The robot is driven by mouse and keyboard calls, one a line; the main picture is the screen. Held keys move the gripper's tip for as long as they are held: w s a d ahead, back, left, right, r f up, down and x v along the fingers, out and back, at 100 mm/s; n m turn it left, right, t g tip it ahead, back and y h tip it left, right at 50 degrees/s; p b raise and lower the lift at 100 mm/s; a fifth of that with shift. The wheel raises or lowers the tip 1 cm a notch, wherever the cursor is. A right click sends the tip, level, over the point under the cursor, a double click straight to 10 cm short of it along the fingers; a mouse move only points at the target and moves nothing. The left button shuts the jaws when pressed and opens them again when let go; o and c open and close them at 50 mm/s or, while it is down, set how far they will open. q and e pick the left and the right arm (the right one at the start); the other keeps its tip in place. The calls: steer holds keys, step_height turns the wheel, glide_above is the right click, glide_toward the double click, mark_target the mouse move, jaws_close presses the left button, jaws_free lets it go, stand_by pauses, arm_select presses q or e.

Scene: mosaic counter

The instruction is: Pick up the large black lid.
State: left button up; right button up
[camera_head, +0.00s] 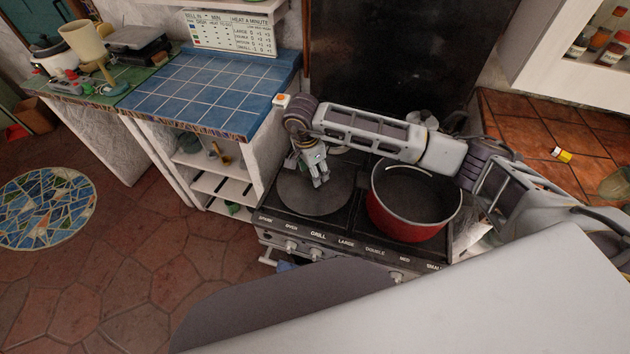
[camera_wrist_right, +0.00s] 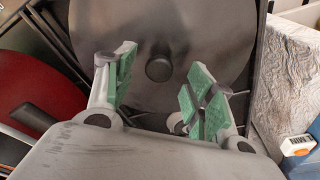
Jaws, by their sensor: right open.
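The large black lid (camera_head: 305,195) lies flat on the left part of the stove top. In the right wrist view the lid (camera_wrist_right: 205,35) fills the upper middle, with its round dark knob (camera_wrist_right: 159,68) near the centre. My right gripper (camera_head: 319,177) hangs over the lid in the head view and partly hides it, including the knob. In the wrist view the right gripper (camera_wrist_right: 163,85) is open, with green finger pads on either side of the knob and nothing held. I cannot tell the exact height above the lid. My left gripper is not in view.
A red pot (camera_head: 405,225) stands on the stove right of the lid, under my right forearm. A blue tiled counter (camera_head: 200,90) is at the left, with a small white device with an orange button (camera_head: 282,100) at its corner. The stove's front edge carries knobs.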

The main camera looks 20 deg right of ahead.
steer(key=shift+d+f, duration=0.15)
steer(key=shift+f, duration=1.25)
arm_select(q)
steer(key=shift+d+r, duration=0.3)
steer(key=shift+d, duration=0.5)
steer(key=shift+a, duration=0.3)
arm_select(e)
steer(key=shift+c, duration=0.4)
jaws_close()
